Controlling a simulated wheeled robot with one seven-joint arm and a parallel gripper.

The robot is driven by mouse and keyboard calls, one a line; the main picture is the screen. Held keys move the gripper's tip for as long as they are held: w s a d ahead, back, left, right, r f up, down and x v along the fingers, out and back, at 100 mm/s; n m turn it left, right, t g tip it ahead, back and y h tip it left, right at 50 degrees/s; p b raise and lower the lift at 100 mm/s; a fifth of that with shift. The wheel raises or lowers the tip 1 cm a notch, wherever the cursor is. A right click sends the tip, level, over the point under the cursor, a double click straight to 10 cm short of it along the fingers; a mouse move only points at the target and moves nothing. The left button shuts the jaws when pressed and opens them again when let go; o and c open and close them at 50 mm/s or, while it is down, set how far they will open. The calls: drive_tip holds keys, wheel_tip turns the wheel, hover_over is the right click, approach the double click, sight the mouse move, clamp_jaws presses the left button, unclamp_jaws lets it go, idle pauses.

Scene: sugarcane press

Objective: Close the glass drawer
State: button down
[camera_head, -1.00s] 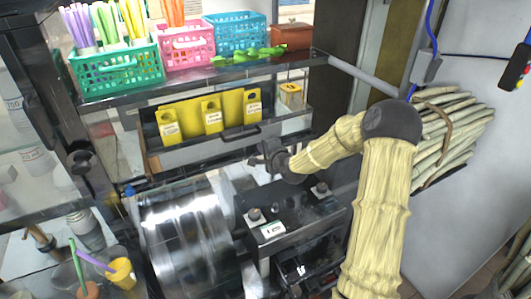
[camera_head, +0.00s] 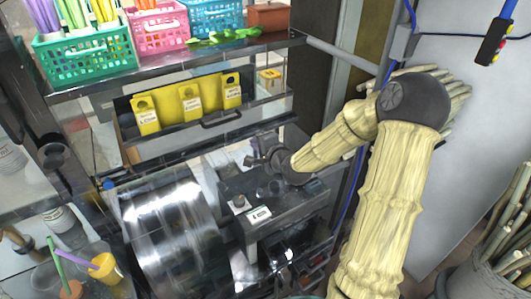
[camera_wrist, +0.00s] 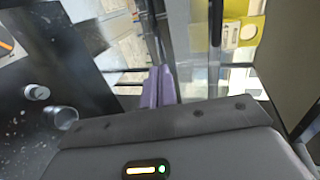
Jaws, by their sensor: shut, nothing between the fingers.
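The glass drawer (camera_head: 185,142) is under the upper shelf, with clear walls and dark edges. It appears to be pulled out, though how far is hard to tell. Its dark handle (camera_head: 221,119) is at the front edge. Several yellow labelled holders (camera_head: 190,103) are in it, and one yellow labelled piece also shows in the wrist view (camera_wrist: 240,33). My gripper (camera_head: 254,162) is below and right of the handle, above the black press housing, apart from the handle. Its purple fingers (camera_wrist: 158,88) are shut together and empty. Drawer glass shows right of them in the wrist view.
The metal press roller (camera_head: 170,215) and black housing (camera_head: 270,205) are below the drawer. Green (camera_head: 85,55), pink (camera_head: 158,28) and blue (camera_head: 215,15) baskets stand on the shelf above. Cane stalks (camera_head: 455,90) lie behind my arm at right. Cups (camera_head: 105,268) stand at lower left.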

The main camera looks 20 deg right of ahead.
drive_tip(key=v, duration=0.5)
drive_tip(key=shift+d, duration=0.1)
drive_tip(key=shift+f, duration=0.1)
drive_tip(key=s+a+f+n+g+h, duration=0.1)
drive_tip(key=s+a+f+n+g, duration=0.35)
drive_tip(key=s+f+n, duration=0.2)
drive_tip(key=s+a+r+n+g+h, duration=0.1)
drive_tip(key=s+n+g, duration=0.6)
drive_tip(key=s, duration=0.8)
drive_tip(key=shift+a+r+n+h, duration=0.3)
drive_tip(key=shift+n+h, duration=0.2)
drive_tip(key=shift+n, duration=0.55)
drive_tip(key=shift+d, duration=0.1)
